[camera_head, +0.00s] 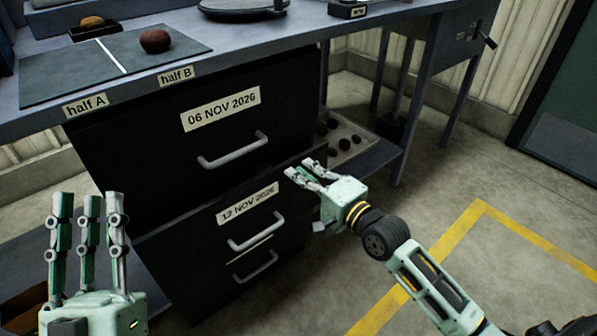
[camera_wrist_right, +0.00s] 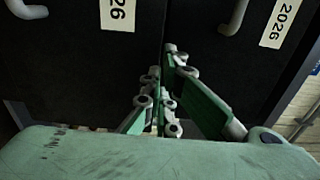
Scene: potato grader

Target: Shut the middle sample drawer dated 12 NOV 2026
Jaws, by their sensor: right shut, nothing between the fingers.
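The middle sample drawer (camera_head: 290,222) is dark, with a white label reading 12 NOV 2026 (camera_head: 247,204) and a grey bar handle (camera_head: 257,233). Its front appears to stand out a little from the drawer above. My right gripper (camera_head: 306,174) is shut and empty at this drawer's upper right corner, off the handle; contact is unclear. In the right wrist view its fingers (camera_wrist_right: 166,85) lie before the seam between two dark fronts with partly visible labels. My left gripper (camera_head: 89,205) is open and empty at the lower left, fingers pointing up, apart from the drawers.
The upper drawer (camera_head: 150,140) is labelled 06 NOV 2026 and has its own handle (camera_head: 233,151). Another handle (camera_head: 255,266) shows below the middle one. A bench (camera_head: 290,42) overhangs the drawers. A tray of potatoes (camera_head: 345,135) is behind my right gripper. Floor at right is clear.

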